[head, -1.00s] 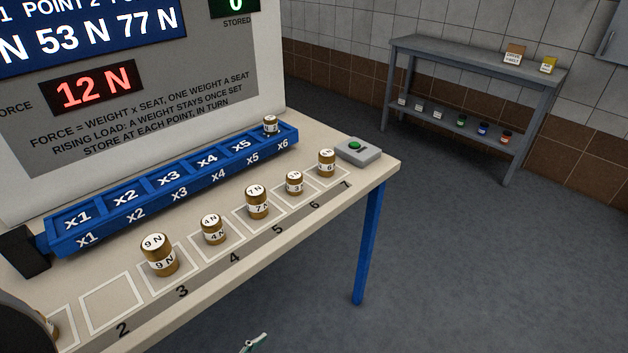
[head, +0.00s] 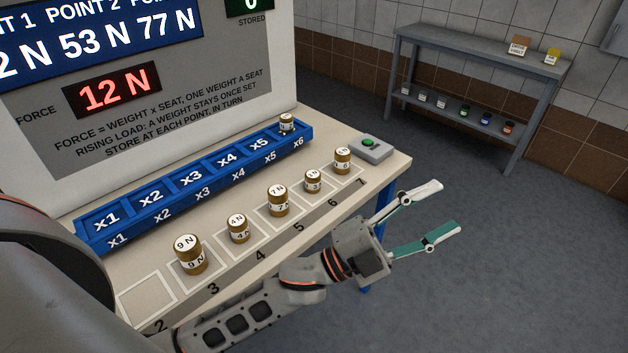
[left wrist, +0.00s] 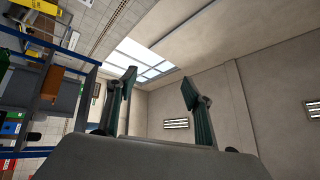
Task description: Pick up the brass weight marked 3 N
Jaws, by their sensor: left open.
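The brass weight marked 3 (head: 313,181) stands upright on its marked square near the right end of the row on the bench. It is a small brass cylinder with a white label, between the 7 N weight (head: 278,201) and the weight marked 6 (head: 342,161). My left gripper (head: 438,212) is open and empty, beyond the bench's front edge, to the right of the 3 N weight and apart from it. Its spread fingers also show in the left wrist view (left wrist: 160,90), facing ceiling and wall. My right gripper is not in view.
The blue rail (head: 200,189) with seats x1 to x6 lies behind the row; a small weight (head: 287,123) sits at x6. The 4 N (head: 238,229) and 9 N (head: 191,255) weights stand to the left. A green-button box (head: 371,149) is at the bench's right end.

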